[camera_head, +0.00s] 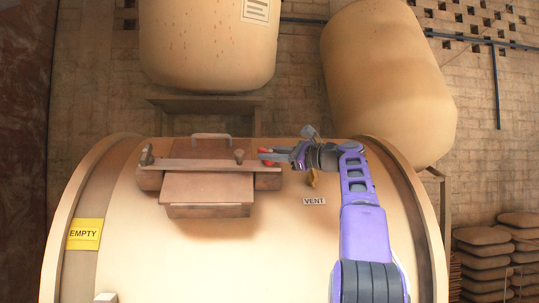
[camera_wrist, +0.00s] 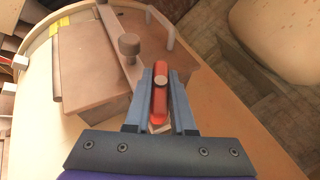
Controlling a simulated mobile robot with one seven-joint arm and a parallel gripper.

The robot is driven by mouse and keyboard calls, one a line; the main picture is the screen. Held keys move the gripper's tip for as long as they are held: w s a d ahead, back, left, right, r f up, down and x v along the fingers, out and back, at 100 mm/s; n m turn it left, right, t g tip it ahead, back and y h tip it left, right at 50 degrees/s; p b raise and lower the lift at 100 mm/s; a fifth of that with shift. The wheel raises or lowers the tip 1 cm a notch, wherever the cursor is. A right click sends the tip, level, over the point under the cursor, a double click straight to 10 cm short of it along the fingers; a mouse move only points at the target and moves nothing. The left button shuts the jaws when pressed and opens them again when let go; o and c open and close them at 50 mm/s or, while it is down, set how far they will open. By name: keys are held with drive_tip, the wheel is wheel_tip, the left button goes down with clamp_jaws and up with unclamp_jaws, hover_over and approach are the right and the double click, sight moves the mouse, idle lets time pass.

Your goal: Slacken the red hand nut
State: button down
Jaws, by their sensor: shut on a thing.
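The red hand nut (camera_wrist: 159,97) shows in the wrist view as a red bar on a round pale stud end. My gripper (camera_wrist: 160,82) has one finger on each side of it and is shut on it. In the head view, the red hand nut (camera_head: 265,151) shows only in part, at the right end of the hatch's crossbar, with my gripper (camera_head: 268,156) reaching it from the right. The brown hatch cover (camera_head: 208,188) lies under the crossbar (camera_head: 200,165). The lower part of the nut is hidden between the fingers.
A handle (camera_head: 210,137) rises behind the hatch. A brass valve (camera_head: 312,178) sits below my wrist, above the VENT label (camera_head: 314,201). Large tanks (camera_head: 388,80) stand behind.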

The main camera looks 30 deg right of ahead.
drive_tip(key=shift+r, duration=0.1)
drive_tip(key=c, duration=0.8)
unclamp_jaws()
drive_tip(key=shift+o, duration=0.2)
drive_tip(key=b+v, duration=0.2)
drive_tip(key=v, duration=1.5)
drive_tip(key=shift+s, duration=0.15)
drive_tip(key=shift+d, duration=0.1)
